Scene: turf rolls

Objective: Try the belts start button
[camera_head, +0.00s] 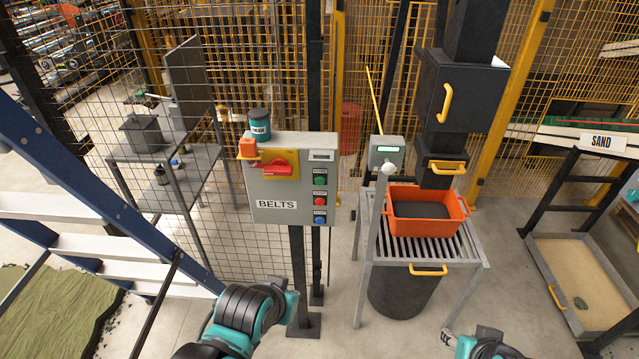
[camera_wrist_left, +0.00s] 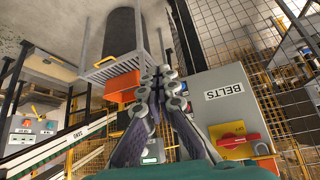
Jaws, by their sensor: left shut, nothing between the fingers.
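The grey BELTS control box (camera_head: 292,208) stands on a dark post in the middle of the head view. Its right side carries a green button (camera_head: 320,181), a red button (camera_head: 320,201) and a blue button (camera_head: 319,219). A red rotary switch (camera_head: 278,169) sits on a yellow plate with an orange padlock-like piece (camera_head: 247,149) beside it. My left gripper (camera_wrist_left: 167,80) is shut and empty in the left wrist view, where the box (camera_wrist_left: 212,80) appears inverted beside the fingers.
A blue ladder-like frame (camera_head: 75,165) is at left. Bare floor lies in front.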

